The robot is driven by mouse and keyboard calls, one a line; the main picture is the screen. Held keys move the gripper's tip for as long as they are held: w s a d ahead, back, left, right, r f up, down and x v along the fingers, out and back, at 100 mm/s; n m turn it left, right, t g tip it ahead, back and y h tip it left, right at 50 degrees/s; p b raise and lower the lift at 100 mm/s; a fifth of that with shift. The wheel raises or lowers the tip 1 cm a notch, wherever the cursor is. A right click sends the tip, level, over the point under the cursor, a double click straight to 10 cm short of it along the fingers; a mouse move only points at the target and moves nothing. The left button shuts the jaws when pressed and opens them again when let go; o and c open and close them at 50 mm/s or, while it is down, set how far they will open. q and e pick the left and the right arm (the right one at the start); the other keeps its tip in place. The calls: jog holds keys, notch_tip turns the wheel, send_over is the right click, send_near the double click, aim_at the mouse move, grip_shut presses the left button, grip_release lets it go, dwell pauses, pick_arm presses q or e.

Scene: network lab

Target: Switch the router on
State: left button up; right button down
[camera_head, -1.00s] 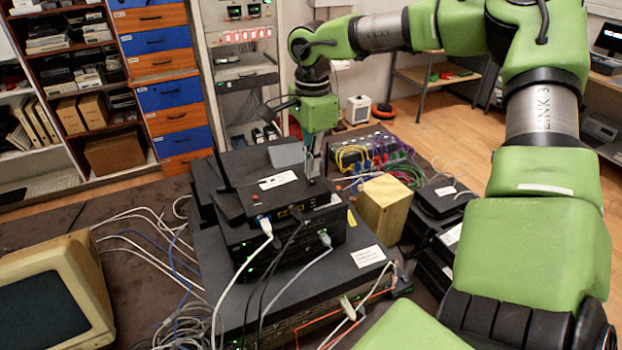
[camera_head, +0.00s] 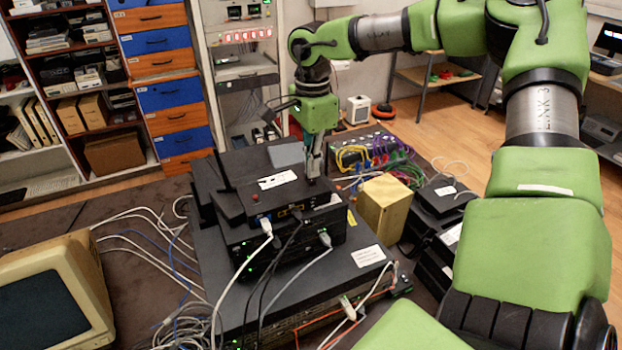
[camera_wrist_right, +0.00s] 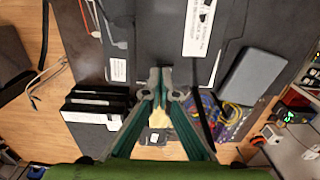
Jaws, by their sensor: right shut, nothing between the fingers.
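The router (camera_head: 285,190) is a flat black box with a white label, lying on top of a stack of black devices. A white cable and black cables plug into its near side, and a small red spot shows near its front left corner. In the wrist view its dark top (camera_wrist_right: 170,35) with the white label fills the upper middle. My right gripper (camera_head: 313,178) points down at the router's far right edge, with its fingers shut and empty. The closed fingertips (camera_wrist_right: 159,92) also show in the wrist view. I cannot tell whether they touch the router. My left gripper is not in view.
A tan box (camera_head: 384,207) stands right of the stack, with black devices (camera_head: 440,200) beyond it. A patch panel with coloured cables (camera_head: 375,155) is behind. Loose white cables (camera_head: 150,240) and an old monitor (camera_head: 55,295) are on the left.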

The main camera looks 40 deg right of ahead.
aim_at(312, 181)
jog(key=shift+f+b, duration=0.85)
jog(key=shift+f, duration=0.15)
jog(key=shift+r, duration=0.15)
jog(key=shift+r+p, duration=2)
jog(key=shift+r, duration=1.45)
jog(key=shift+f, duration=0.1)
